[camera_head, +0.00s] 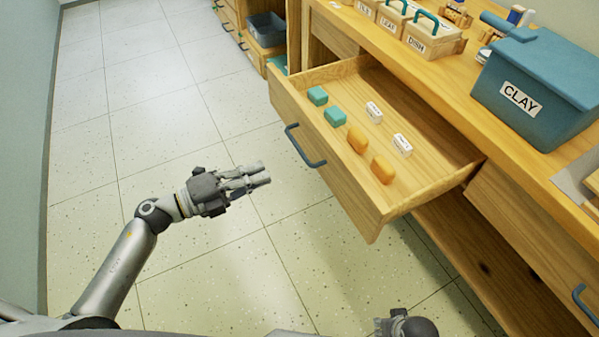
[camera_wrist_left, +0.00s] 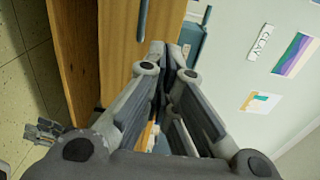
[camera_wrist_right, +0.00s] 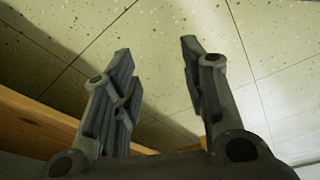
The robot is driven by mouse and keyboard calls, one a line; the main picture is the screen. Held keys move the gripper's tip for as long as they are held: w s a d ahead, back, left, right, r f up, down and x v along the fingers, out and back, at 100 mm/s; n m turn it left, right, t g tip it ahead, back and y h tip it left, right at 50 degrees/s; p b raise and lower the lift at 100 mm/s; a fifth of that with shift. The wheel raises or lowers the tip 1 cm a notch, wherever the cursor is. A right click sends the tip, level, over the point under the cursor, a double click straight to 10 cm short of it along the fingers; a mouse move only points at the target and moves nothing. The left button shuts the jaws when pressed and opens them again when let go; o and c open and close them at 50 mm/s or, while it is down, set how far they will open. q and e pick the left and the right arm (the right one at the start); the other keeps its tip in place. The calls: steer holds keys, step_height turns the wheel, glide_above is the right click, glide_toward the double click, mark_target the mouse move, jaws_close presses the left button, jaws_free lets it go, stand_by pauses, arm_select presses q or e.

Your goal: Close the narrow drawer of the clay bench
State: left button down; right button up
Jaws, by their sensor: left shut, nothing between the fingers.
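A wooden drawer (camera_head: 345,185) of the clay bench (camera_head: 440,88) stands pulled far out in the head view, with a blue bar handle (camera_head: 303,148) on its front. Inside lie teal blocks (camera_head: 335,117), orange blocks (camera_head: 382,169) and white labelled blocks (camera_head: 402,145). My left gripper (camera_head: 263,174) is shut and empty, in front of the drawer front and apart from it. In the left wrist view its fingers (camera_wrist_left: 170,52) point towards wood with a blue handle (camera_wrist_left: 143,20). My right gripper (camera_wrist_right: 155,50) is open and empty over the floor; only its dark wrist part shows in the head view.
A shut drawer (camera_head: 535,250) with a blue handle is at the right. A blue CLAY bin (camera_head: 535,85) and labelled wooden caddies (camera_head: 430,38) stand on the bench top. The tiled floor (camera_head: 150,110) left of the drawer is clear up to the wall.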

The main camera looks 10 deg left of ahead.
mark_target(323, 148)
arm_select(q)
steer(key=x, duration=1.3)
steer(key=shift+w, duration=0.15)
steer(key=shift+w+d, duration=0.2)
steer(key=shift+d, duration=0.1)
arm_select(e)
steer(key=shift+w+a+r, duration=0.1)
steer(key=shift+w+r, duration=0.3)
steer(key=shift+r, duration=0.15)
steer(key=shift+s, duration=0.15)
